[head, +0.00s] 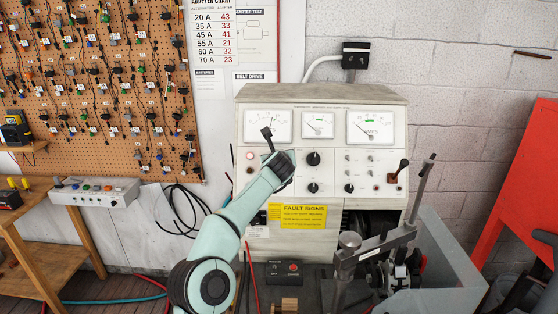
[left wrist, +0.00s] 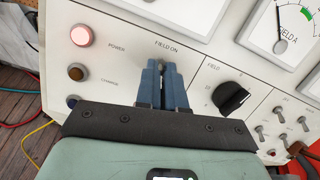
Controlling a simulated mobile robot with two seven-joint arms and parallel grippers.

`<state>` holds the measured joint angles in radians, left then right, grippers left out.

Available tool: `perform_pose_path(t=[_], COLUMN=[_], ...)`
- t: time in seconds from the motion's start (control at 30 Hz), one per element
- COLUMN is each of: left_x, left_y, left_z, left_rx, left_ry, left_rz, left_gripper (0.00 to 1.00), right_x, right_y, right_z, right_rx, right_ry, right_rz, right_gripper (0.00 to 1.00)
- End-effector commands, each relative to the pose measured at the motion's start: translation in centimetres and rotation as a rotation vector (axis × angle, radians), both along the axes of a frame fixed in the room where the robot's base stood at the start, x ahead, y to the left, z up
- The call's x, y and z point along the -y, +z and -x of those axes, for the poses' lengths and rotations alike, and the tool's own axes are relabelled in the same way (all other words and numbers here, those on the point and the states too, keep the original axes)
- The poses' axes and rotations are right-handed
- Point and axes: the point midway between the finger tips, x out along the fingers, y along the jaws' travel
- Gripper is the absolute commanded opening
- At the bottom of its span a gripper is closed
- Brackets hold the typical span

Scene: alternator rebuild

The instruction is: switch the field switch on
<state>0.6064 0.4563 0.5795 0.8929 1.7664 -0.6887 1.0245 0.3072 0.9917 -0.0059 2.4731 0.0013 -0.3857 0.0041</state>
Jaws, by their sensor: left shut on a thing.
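The test bench's cream panel (head: 333,178) stands ahead, with the FIELD ON label (left wrist: 166,47) between a lit red lamp and a black knob. My left gripper (head: 281,163) is at the panel, left of the black knob. In the left wrist view its blue fingers (left wrist: 163,82) are shut just below that label, closed on the field switch. The fingers hide nearly all of the switch, so its lever position cannot be told. My right gripper is in neither view.
The lit red lamp (left wrist: 82,35) is marked POWER, with a brown lamp (left wrist: 76,73) below. The black field knob (left wrist: 233,98) and several small toggles (left wrist: 280,112) are to the right.

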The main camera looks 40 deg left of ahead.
Motion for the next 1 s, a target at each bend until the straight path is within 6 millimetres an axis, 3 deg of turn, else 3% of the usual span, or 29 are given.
perform_pose_path(t=[0.27, 0.87, 0.97, 1.0], left_x=[-0.21, -0.11, -0.10, -0.10], left_y=[1.30, 0.75, 0.69, 0.68], left_z=[-0.29, -0.10, -0.11, -0.11], left_rx=[-0.063, -0.119, -0.120, -0.120], left_ry=[-0.001, -0.012, -0.012, -0.012], left_rz=[0.053, 0.101, 0.102, 0.102], left_gripper=[0.00, 0.00, 0.31, 0.34], right_x=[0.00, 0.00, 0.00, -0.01], right_y=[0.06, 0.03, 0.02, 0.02], right_z=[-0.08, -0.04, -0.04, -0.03], right_rx=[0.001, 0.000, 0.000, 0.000], right_ry=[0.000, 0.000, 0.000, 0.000], right_rz=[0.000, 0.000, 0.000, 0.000], right_gripper=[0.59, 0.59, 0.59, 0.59])
